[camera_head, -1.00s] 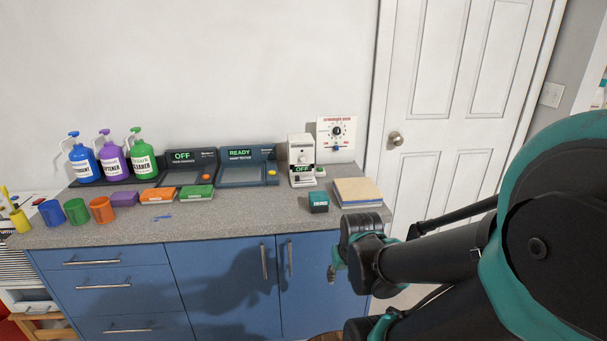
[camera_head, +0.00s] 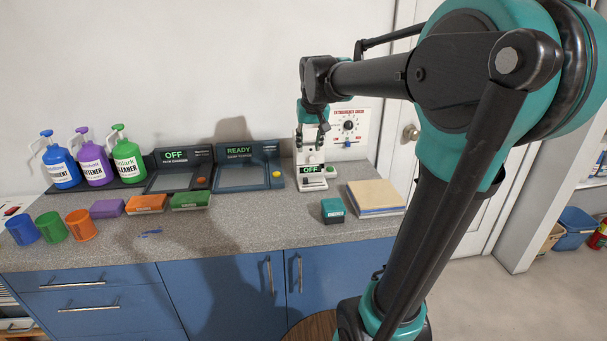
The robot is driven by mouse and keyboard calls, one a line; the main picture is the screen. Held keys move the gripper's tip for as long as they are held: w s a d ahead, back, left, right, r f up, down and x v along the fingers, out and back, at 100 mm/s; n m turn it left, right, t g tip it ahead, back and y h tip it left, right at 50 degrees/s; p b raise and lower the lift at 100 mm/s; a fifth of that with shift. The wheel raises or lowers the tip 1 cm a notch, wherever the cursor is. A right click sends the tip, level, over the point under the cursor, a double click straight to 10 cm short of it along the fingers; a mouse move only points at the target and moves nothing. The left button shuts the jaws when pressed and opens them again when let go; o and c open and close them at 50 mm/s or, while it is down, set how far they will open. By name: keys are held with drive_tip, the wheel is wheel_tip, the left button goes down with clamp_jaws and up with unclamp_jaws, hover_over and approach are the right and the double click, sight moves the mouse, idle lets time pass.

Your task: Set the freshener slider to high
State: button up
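A white upright unit (camera_head: 311,180) with a small display reading OFF stands at the back right of the counter, against the wall. It may be the freshener, but its label is too small to read. I cannot make out its slider or the slider's setting. My gripper (camera_head: 312,136) points down in front of the unit's upper part and hides some of it. Whether it touches the unit, and how far its fingers are apart, is unclear.
A dial panel (camera_head: 348,130) is on the wall to the right. A teal box (camera_head: 333,210) and a stack of boards (camera_head: 375,196) lie in front. Two dark display consoles (camera_head: 249,170), bottles (camera_head: 92,160) and cups (camera_head: 50,227) stand left. The front middle counter (camera_head: 260,222) is clear.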

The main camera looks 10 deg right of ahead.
sight(306, 179)
drive_tip(key=x, duration=1.6)
drive_tip(key=shift+w+f, duration=0.15)
drive_tip(key=shift+f, duration=0.25)
drive_tip(key=shift+c, duration=0.5)
clamp_jaws()
